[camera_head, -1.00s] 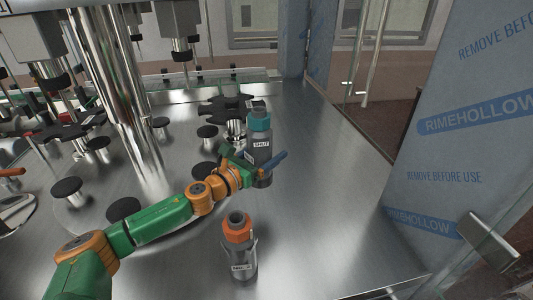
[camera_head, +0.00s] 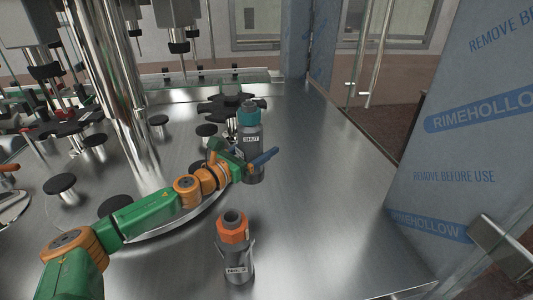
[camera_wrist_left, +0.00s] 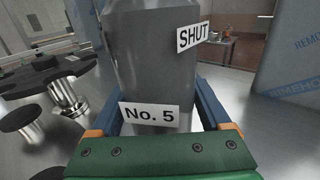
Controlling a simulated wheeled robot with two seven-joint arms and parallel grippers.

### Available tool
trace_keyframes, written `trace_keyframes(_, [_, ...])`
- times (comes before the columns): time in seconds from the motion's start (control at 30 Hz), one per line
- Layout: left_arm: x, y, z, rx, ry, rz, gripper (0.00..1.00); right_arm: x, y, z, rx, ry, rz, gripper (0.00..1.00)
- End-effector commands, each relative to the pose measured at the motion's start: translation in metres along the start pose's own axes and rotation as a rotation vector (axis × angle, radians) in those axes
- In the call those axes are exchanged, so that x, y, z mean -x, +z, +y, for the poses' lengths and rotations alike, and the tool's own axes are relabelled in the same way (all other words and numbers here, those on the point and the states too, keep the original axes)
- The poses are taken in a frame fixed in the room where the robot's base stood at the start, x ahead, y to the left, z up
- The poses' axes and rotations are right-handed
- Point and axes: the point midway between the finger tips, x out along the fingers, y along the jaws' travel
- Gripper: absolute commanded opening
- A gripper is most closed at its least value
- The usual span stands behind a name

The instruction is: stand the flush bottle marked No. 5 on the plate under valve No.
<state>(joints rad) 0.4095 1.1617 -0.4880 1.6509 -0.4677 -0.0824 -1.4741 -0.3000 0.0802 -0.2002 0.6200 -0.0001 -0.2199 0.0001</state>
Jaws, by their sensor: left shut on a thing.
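The No. 5 bottle (camera_head: 252,160) is a grey bottle with a teal cap and a SHUT label, upright in the head view. Its No. 5 label shows low on the bottle (camera_wrist_left: 150,60) in the left wrist view. My left gripper (camera_head: 257,166) is shut on it, with a blue finger on each side of the body. I cannot tell if its base touches the table. Black round plates (camera_head: 115,206) stand on short posts to the left. Black-ended valves (camera_head: 179,46) hang above at the back; I cannot read their numbers. My right gripper is not in view.
An orange-capped grey bottle (camera_head: 236,259) stands on the steel table (camera_head: 330,200) in front of the held bottle, its label unreadable. A thick steel column (camera_head: 125,100) rises at left. A film-wrapped panel (camera_head: 455,130) is at right. The table's right side is clear.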

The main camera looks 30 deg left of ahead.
Motion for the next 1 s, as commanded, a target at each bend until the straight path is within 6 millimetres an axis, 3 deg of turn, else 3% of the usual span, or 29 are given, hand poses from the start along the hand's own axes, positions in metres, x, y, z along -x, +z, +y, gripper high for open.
trace_keyframes(0.1, [0.004, -0.008, 0.010, -0.003, 0.002, -0.002, 0.00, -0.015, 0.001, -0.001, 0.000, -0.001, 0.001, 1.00])
trace_keyframes(1.0, [0.032, -0.005, 0.086, -0.001, 0.003, -0.004, 0.00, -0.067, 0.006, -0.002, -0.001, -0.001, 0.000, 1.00])
